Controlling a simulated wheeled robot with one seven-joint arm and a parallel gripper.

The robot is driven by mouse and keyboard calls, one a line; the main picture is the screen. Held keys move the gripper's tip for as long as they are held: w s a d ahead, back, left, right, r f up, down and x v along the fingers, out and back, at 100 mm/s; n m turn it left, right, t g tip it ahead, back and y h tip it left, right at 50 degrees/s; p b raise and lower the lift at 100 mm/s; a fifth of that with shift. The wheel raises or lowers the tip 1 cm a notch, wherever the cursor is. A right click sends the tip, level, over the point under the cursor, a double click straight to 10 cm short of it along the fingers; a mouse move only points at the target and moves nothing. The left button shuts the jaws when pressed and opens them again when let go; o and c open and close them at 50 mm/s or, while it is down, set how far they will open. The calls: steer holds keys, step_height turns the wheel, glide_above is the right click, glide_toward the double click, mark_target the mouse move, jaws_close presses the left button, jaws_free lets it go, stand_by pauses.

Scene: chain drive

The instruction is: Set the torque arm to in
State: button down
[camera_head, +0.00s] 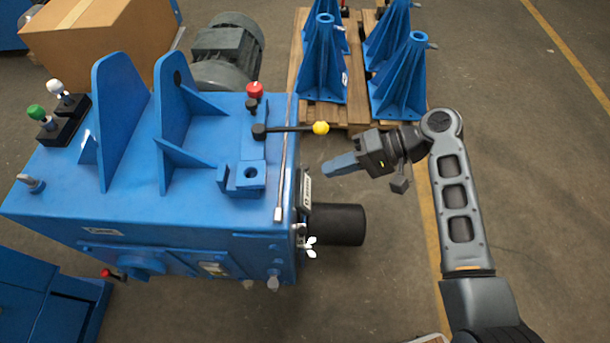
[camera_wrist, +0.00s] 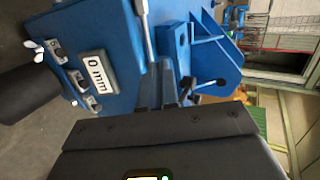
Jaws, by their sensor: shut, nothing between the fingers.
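A blue machine (camera_head: 130,205) fills the left of the head view. On its top right a black lever (camera_head: 285,129) with a yellow ball knob points right, out past the machine's edge. No label shows which part is the torque arm; this lever may be it. A red knob (camera_head: 254,90) stands just behind the lever, and a blue block with a hole (camera_head: 248,174) in front of it. My gripper (camera_head: 328,169) is shut and empty. It hangs right of the machine, nearer the camera than the yellow knob and apart from it. In the wrist view its fingers (camera_wrist: 160,88) point towards the machine.
A plate reading 0 mm (camera_wrist: 97,72) is on the machine's side. A black cylinder (camera_head: 338,225) sticks out right, below my gripper. Two upright blue plates (camera_head: 122,120) stand on the machine. A pallet (camera_head: 350,112) with blue stands is behind. The floor at right is clear.

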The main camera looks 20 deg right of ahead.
steer(key=x, duration=0.4)
steer(key=r+x, duration=0.1)
steer(key=x, duration=0.3)
steer(key=a+x, duration=0.1)
steer(key=x, duration=0.3)
steer(key=shift+w+r, duration=0.1)
steer(key=shift+r, duration=0.2)
steer(key=shift+w+a+p, duration=0.1)
steer(key=shift+a+p, duration=0.2)
